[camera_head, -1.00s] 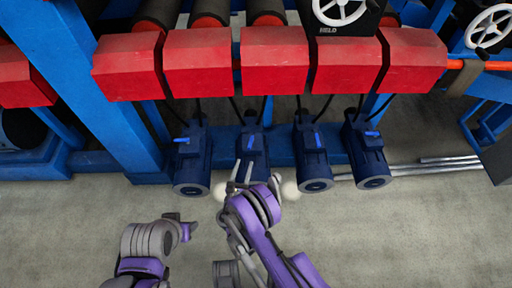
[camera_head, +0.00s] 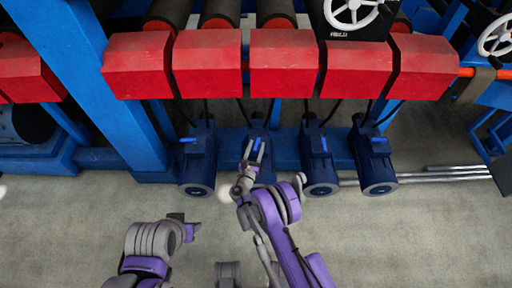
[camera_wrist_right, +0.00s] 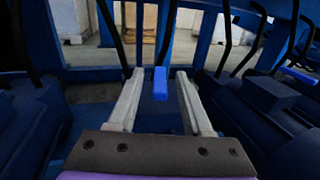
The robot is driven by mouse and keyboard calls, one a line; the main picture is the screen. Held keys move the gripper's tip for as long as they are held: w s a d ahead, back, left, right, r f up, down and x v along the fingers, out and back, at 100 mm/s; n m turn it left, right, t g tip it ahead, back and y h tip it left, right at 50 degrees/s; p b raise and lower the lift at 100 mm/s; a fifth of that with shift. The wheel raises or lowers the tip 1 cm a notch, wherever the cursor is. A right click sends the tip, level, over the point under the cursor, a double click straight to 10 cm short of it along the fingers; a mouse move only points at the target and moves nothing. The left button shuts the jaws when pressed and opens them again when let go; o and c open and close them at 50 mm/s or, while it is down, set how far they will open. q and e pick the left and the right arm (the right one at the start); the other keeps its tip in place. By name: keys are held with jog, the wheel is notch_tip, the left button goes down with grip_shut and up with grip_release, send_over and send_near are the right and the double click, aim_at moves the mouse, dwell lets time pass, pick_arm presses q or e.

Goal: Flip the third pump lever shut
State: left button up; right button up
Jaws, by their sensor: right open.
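A row of dark blue pumps with light-blue levers stands below the red blocks. From the left, the third pump (camera_head: 318,165) has its lever (camera_head: 324,144) pointing along the pump body. My right gripper (camera_head: 255,152) is at the second pump from the left, which is the third from the right. In the right wrist view its two fingers (camera_wrist_right: 158,103) are apart, with a blue lever (camera_wrist_right: 160,83) in the gap and no clear contact.
The outer levers, on the leftmost pump (camera_head: 197,165) and the rightmost pump (camera_head: 372,160), lie crosswise. Red blocks (camera_head: 282,62) overhang behind the pumps, and dark cables hang down. Metal rods (camera_head: 430,174) lie on the floor at right. The floor in front is open.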

grip_shut()
jog(key=shift+s+d+n+y+b, duration=0.1)
jog(key=shift+d+n+y+b, duration=0.35)
jog(key=shift+n+y+b, duration=0.55)
jog(key=shift+d+n+t+y+p, duration=0.1)
jog(key=shift+n+t+y+p, duration=0.4)
jog(key=shift+y, duration=1)
grip_release()
